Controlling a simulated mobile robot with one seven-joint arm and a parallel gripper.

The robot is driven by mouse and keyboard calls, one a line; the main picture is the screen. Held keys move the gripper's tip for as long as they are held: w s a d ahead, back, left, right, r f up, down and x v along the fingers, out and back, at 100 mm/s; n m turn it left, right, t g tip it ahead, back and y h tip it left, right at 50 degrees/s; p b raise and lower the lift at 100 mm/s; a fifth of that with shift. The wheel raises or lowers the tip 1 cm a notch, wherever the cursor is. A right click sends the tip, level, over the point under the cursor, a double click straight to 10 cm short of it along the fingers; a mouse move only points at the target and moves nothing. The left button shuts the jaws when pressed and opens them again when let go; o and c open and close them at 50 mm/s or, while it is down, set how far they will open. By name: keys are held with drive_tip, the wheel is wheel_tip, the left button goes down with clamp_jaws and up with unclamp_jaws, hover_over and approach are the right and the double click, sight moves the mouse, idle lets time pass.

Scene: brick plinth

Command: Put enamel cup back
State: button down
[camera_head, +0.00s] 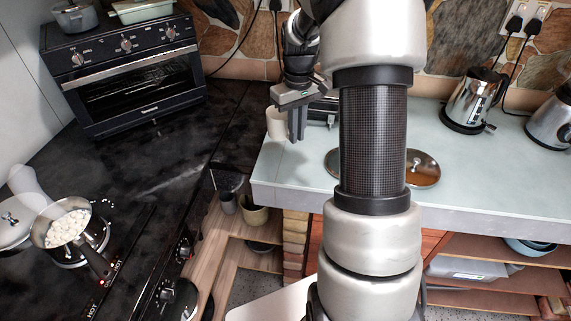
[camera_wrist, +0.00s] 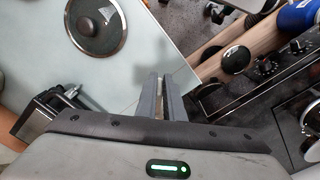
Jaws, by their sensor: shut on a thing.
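The cream enamel cup (camera_head: 276,124) is at the left end of the pale counter in the head view, partly hidden behind my gripper (camera_head: 297,125). My gripper points down and is shut on the cup, with its fingers at the cup's right side. I cannot tell whether the cup's base touches the counter. In the wrist view my two fingers (camera_wrist: 162,97) are close together, with only a thin pale sliver between them; most of the cup is hidden there.
A glass lid (camera_head: 423,168) lies on the counter (camera_head: 480,168), with a kettle (camera_head: 472,100) farther right. The dark stove top holds a saucepan (camera_head: 67,227) and a small oven (camera_head: 137,85).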

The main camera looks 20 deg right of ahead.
drive_tip(key=shift+w+d+f, duration=0.1)
drive_tip(key=shift+d+f, duration=0.35)
drive_tip(key=shift+f, duration=1.25)
drive_tip(key=shift+s+d+f, duration=0.1)
drive_tip(key=shift+d+f, duration=0.4)
drive_tip(key=shift+f, duration=1.15)
drive_tip(key=shift+w+d+f, duration=0.1)
drive_tip(key=shift+d+f, duration=0.35)
drive_tip(key=shift+f, duration=1.25)
drive_tip(key=c, duration=1.9)
unclamp_jaws()
drive_tip(key=shift+o, duration=0.2)
wheel_tip(320, 180, up, 12)
drive_tip(key=shift+r, duration=0.15)
